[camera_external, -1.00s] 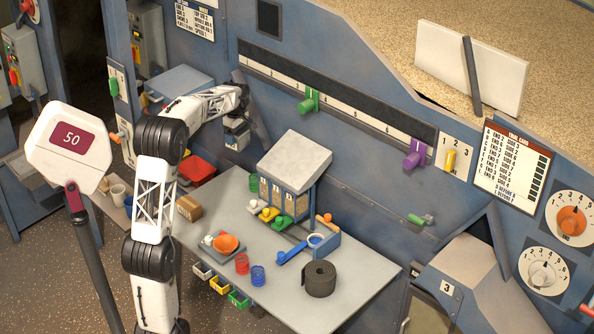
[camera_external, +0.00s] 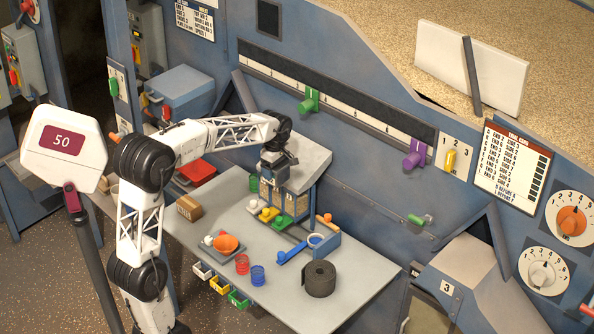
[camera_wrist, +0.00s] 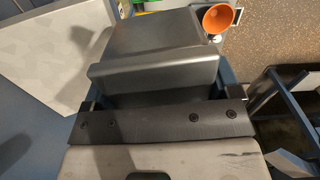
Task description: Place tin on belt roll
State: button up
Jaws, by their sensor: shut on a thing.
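The belt roll (camera_external: 320,279), a dark coil, stands on the right part of the grey bench (camera_external: 363,272). My gripper (camera_external: 276,165) is shut on a grey, box-shaped thing, which looks like the tin (camera_wrist: 155,68). In the wrist view it fills the space between the fingers, and its far side is turned away from the camera. In the external view my gripper is in front of the sloped grey box on the bench, up and left of the belt roll. The tin is hard to tell apart from the gripper there.
The sloped box (camera_external: 306,156) stands on legs over several small coloured bins. An orange funnel or bowl (camera_external: 227,244), a red cup (camera_external: 242,264), a blue cup (camera_external: 258,275) and a blue tool with an orange knob (camera_external: 322,240) lie near the roll. The bench's front right is clear.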

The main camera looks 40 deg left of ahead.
jog(key=s+d+f+m, duration=0.1)
jog(key=s+d+f, duration=0.1)
jog(key=s+d, duration=1.85)
notch_tip(320, 180, down, 18)
jog(key=w+d, duration=0.1)
jog(key=shift+d+f, duration=0.2)
jog(key=shift+d, duration=0.2)
jog(key=shift+w, duration=0.1)
send_over(320, 271)
jog(key=shift+f, duration=0.75)
jog(key=shift+f, duration=1.75)
jog(key=shift+f, duration=0.1)
